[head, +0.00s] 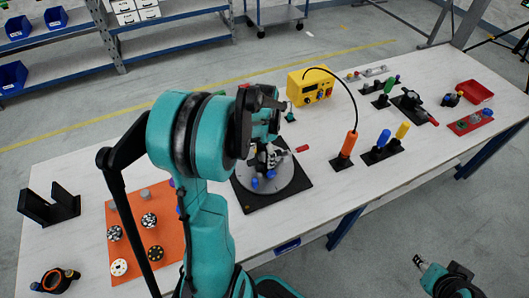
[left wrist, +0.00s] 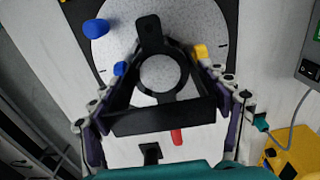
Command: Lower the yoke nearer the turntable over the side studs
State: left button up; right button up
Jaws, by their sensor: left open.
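The turntable is a pale grey disc (head: 290,181) on a black base, with blue knobs and a red-handled clamp (head: 302,149). My left gripper (head: 265,148) is open over it, pointing down. In the left wrist view its fingers (left wrist: 162,85) spread wide over the disc (left wrist: 115,35). A black ring with a tab (left wrist: 149,32) and a dark crossbar (left wrist: 160,120) lie between them; I cannot tell whether these are a yoke or touch the fingers. Side studs cannot be made out. My right gripper (head: 420,265) is at the bottom right, away from the table, its jaws unclear.
An orange mat (head: 125,262) holds several round cans. A black two-plate bracket (head: 50,207) stands at the left. A yellow box (head: 310,88) with a cable, an orange-handled tool (head: 348,146) and a red tray (head: 475,92) are to the right.

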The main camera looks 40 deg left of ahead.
pick_arm(q)
jog(key=o, duration=0.5)
jog(key=shift+o, duration=0.2)
notch_tip(320, 180, up, 12)
jog(key=shift+r, duration=0.1)
dwell(0.4)
